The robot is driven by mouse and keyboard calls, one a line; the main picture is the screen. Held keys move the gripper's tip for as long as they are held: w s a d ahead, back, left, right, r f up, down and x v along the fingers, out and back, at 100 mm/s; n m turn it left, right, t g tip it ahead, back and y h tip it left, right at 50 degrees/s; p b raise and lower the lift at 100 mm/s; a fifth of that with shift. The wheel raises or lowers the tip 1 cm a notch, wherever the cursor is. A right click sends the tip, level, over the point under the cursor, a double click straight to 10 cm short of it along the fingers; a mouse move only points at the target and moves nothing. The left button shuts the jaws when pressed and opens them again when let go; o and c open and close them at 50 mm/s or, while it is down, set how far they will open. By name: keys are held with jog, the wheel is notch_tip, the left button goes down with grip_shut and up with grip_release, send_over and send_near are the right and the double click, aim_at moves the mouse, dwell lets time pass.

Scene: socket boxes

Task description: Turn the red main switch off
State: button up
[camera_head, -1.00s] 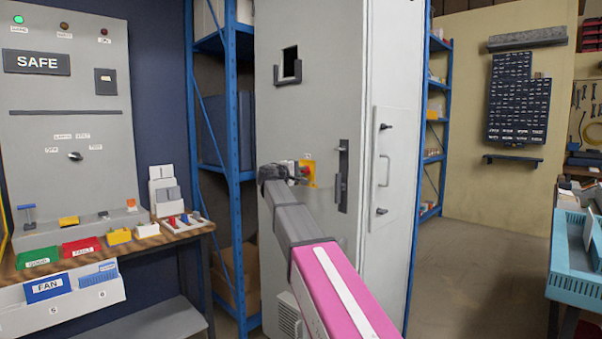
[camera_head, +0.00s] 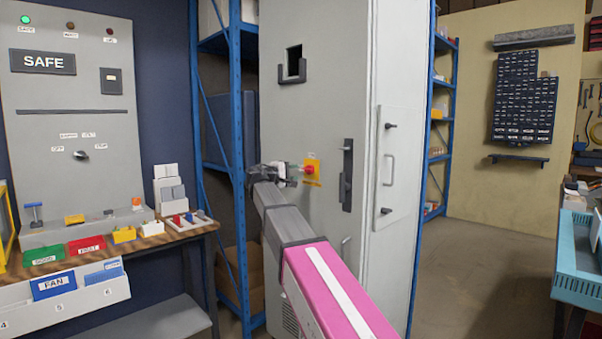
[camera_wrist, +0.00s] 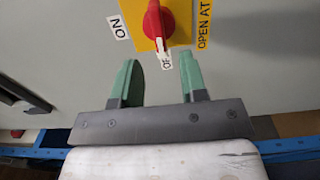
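The red main switch (camera_head: 309,170) sits on a yellow plate (camera_head: 315,180) on the front of the tall grey cabinet (camera_head: 315,110). In the wrist view the red knob (camera_wrist: 153,25) has a white-tipped handle that points down at the partly readable "OF" label (camera_wrist: 166,61). The "ON" label (camera_wrist: 119,27) is to its left. My gripper (camera_head: 285,172) is just left of the switch in the head view. In the wrist view its green fingers (camera_wrist: 160,75) are spread with nothing between them, below the knob and apart from it.
A dark vertical handle (camera_head: 346,175) is on the cabinet right of the switch. A blue shelf rack (camera_head: 237,130) stands left of the cabinet. A workbench (camera_head: 60,262) with bins is at left, under a panel reading "SAFE" (camera_head: 43,62). Floor at right is clear.

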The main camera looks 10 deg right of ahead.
jog(key=shift+v, duration=1.95)
jog(key=s+d+f+m+g+y, duration=0.1)
jog(key=s+d+f+g+y, duration=0.15)
jog(key=f, duration=0.75)
jog(key=s+d+f+g+y, duration=0.1)
jog(key=s+d+f+y, duration=0.2)
jog(key=f, duration=0.8)
jog(key=s+d+f+m+g+y, duration=0.1)
jog(key=s+d+f+g, duration=0.2)
jog(key=f, duration=0.7)
jog(key=s+f+m+g+y, duration=0.4)
jog(key=s+f+y, duration=0.4)
jog(key=s+f, duration=1.5)
jog(key=shift+d+f+m, duration=0.35)
jog(key=shift+m, duration=0.35)
jog(key=shift+c, duration=0.3)
